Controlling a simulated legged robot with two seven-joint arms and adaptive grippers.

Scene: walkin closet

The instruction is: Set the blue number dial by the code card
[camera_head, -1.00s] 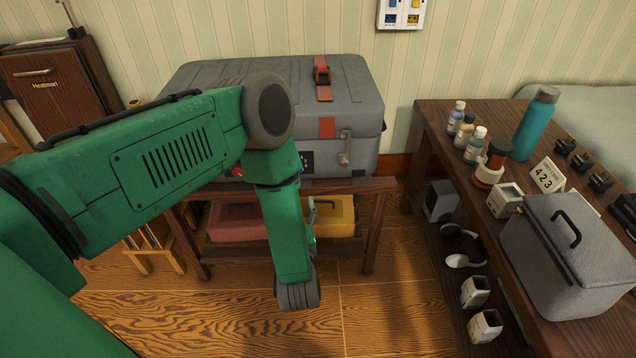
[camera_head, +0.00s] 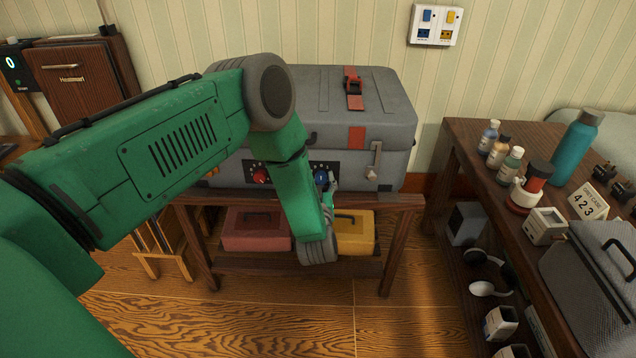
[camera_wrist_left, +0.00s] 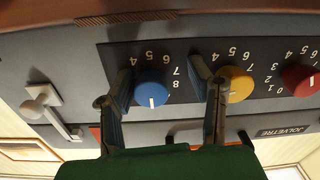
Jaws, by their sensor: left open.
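The blue number dial (camera_head: 320,176) is on the front panel of the grey case (camera_head: 395,120), partly behind my left gripper (camera_head: 329,188). In the left wrist view, which is upside down, the blue dial (camera_wrist_left: 152,90) sits between the spread fingers of my open left gripper (camera_wrist_left: 164,72). Its white mark points to the picture's bottom. I cannot tell whether the fingers touch it. A yellow dial (camera_wrist_left: 238,85) and a red dial (camera_wrist_left: 300,80) are beside it. The code card (camera_head: 588,204) on the right table reads 423; its heading looks like "GREY CASE". My right gripper is out of view.
The case stands on a wooden shelf table (camera_head: 400,202), with a red box (camera_head: 255,232) and a yellow box (camera_head: 356,236) below. The right table (camera_head: 460,130) holds bottles, a teal flask (camera_head: 577,148) and a grey bag (camera_head: 590,270). A case latch (camera_wrist_left: 42,108) is near the blue dial.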

